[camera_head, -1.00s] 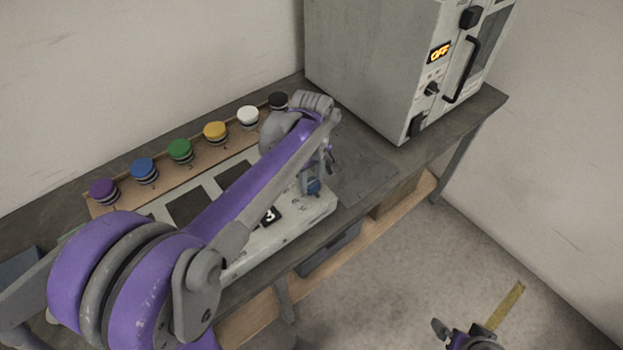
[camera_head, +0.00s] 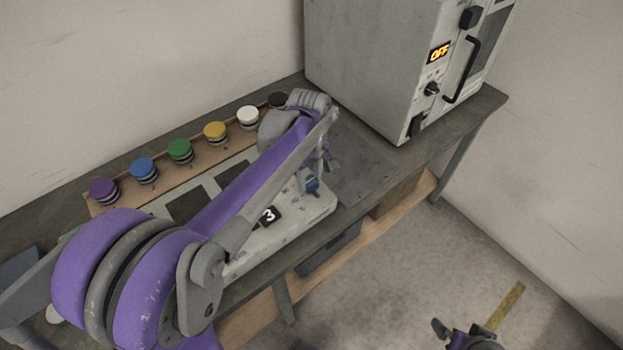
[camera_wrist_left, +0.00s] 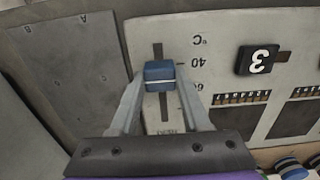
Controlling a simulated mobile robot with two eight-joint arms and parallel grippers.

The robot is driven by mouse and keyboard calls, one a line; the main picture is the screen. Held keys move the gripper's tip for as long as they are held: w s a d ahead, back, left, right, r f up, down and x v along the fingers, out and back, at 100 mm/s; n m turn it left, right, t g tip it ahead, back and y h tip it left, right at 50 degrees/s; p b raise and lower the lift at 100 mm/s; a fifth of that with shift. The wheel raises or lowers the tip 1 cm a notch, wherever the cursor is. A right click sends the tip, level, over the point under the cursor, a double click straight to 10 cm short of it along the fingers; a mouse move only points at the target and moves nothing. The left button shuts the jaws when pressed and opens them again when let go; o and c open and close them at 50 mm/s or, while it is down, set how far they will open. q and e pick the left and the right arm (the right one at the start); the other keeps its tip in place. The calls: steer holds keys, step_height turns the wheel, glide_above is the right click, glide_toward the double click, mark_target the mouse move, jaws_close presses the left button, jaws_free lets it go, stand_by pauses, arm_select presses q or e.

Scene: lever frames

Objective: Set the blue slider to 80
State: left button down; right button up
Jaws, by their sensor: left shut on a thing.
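The blue slider (camera_wrist_left: 160,74) sits in a dark vertical slot on a pale panel (camera_wrist_left: 215,25). A scale beside it reads upside down, with °C, 40 and another label I cannot read clearly; the knob is at or close to the 40 mark. My left gripper (camera_wrist_left: 158,88) is shut on the slider, one finger on each side. In the head view the blue slider (camera_head: 312,185) shows at the panel's right end, under my left gripper (camera_head: 314,178). My right gripper (camera_head: 468,334) is only partly in view at the bottom edge, away from the panel.
Several coloured buttons, including a blue one (camera_head: 144,169), line a wooden strip behind the panel. A grey oven (camera_head: 375,60) displaying OFF stands at the right. A flat grey plate (camera_head: 362,168) lies between.

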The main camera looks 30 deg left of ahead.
mark_target(293, 171)
arm_select(q)
steer(key=w+a, duration=0.1)
steer(key=a, duration=0.1)
steer(key=w+a, duration=0.1)
steer(key=a, duration=0.1)
steer(key=w+a, duration=0.1)
steer(key=a, duration=0.1)
steer(key=shift+a, duration=0.55)
steer(key=shift+c, duration=1.8)
jaws_free()
steer(key=shift+a, duration=0.1)
step_height(293, 171, up, 11)
steer(key=p, duration=0.1)
